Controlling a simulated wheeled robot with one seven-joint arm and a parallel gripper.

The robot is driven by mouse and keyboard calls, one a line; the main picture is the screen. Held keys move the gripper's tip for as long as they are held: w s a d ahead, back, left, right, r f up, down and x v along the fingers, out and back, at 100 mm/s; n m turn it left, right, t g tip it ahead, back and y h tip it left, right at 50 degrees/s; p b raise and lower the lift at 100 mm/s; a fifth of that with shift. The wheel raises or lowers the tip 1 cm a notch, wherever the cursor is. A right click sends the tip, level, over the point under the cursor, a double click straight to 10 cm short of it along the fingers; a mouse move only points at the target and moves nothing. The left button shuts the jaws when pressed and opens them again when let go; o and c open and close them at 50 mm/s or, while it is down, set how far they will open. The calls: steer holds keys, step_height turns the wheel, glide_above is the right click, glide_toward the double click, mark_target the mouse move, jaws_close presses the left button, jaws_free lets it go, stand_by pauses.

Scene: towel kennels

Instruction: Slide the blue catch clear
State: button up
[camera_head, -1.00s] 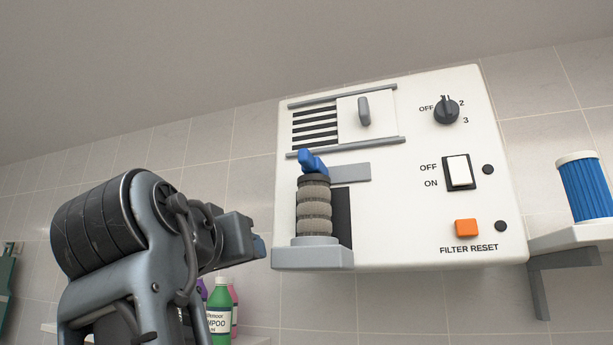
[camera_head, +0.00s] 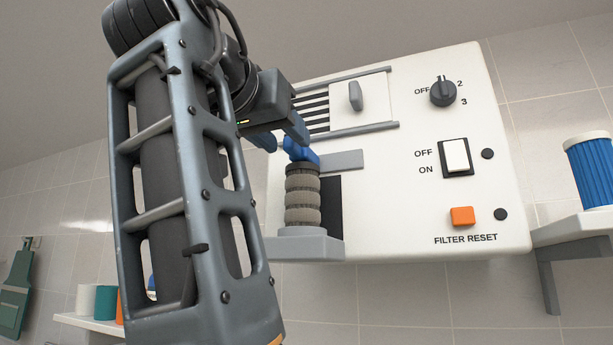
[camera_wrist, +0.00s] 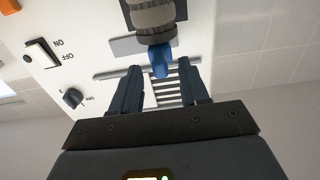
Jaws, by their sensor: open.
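The blue catch (camera_head: 300,150) sits on top of the grey ribbed filter cartridge (camera_head: 303,195), which stands upright on a grey ledge of the white wall box. My gripper (camera_head: 283,140) is at the catch's upper left in the head view, its fingers partly hidden behind my wrist. In the wrist view the catch (camera_wrist: 160,60) shows between and just beyond the two fingertips of my open gripper (camera_wrist: 162,75). The frames do not clearly show whether a finger touches it. A grey plate (camera_head: 342,160) lies right of the catch.
The white box (camera_head: 400,200) carries a sliding vent cover (camera_head: 356,93) between rails, a dial (camera_head: 443,92), a rocker switch (camera_head: 456,157) and an orange button (camera_head: 462,216). A blue filter (camera_head: 591,170) stands on a shelf at right. The space below the box is clear.

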mark_target(296, 158)
steer(key=shift+p+x, duration=0.4)
steer(key=shift+x, duration=2.2)
steer(key=shift+c, duration=0.4)
jaws_close()
